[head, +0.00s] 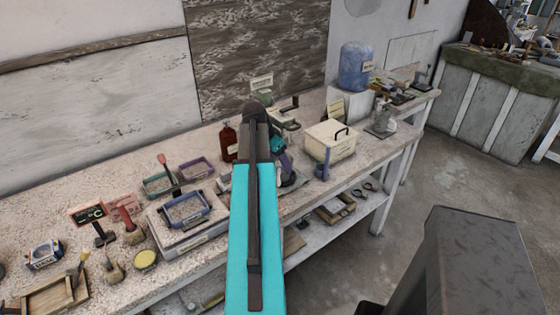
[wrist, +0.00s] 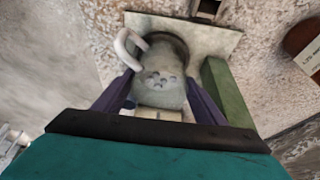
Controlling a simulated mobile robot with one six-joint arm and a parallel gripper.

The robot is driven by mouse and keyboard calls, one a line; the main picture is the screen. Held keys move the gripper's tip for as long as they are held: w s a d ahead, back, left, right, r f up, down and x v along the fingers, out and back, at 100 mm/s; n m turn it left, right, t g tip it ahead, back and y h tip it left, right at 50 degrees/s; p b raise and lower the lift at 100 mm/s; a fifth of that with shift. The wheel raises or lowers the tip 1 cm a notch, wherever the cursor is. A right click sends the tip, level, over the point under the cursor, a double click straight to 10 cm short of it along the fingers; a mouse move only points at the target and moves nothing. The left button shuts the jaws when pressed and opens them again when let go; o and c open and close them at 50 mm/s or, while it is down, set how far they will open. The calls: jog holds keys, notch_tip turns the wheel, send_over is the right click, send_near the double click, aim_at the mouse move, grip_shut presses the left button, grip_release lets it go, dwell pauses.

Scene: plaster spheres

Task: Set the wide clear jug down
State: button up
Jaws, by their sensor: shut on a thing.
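The wide clear jug (wrist: 163,85) shows in the wrist view as a grey, see-through body with a dark round rim and a pale curved handle on its left. My gripper (wrist: 160,95) is shut on it, with one purple finger on each side. Beyond the jug lies a pale flat plate (wrist: 215,38) on the speckled worktop. I cannot tell whether the jug's underside touches anything. In the head view my gripper (head: 284,165) is over the bench, left of the cream box. My arm hides part of this area, and the jug is not clear there.
A brown bottle (head: 228,142) stands left of my arm, and a green block (wrist: 226,92) is close right of the jug in the wrist view. The cream box (head: 330,141) and a blue cup (head: 322,171) are to the right. Trays and tools crowd the bench's left (head: 40,205).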

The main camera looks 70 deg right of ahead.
jog(key=shift+s+d+f, duration=0.15)
jog(key=shift+d+f, duration=0.1)
jog(key=shift+f, duration=0.1)
jog(key=o, duration=1.4)
jog(key=shift+a+r+b, duration=0.2)
jog(key=shift+r+b, duration=0.2)
jog(key=shift+r, duration=0.15)
jog(key=shift+w+a+r+b, duration=0.1)
jog(key=shift+w+a+b, duration=0.4)
jog(key=shift+w+a, duration=0.9)
jog(key=shift+w+a+f+b, duration=0.1)
jog(key=shift+w+a+b, duration=0.6)
jog(key=shift+a, duration=1.3)
jog(key=shift+w+a+r+b, duration=0.1)
jog(key=shift+w+a+b, duration=0.25)
jog(key=shift+w+a, duration=1.15)
jog(key=shift+s+a, duration=0.2)
jog(key=shift+s, duration=0.05)
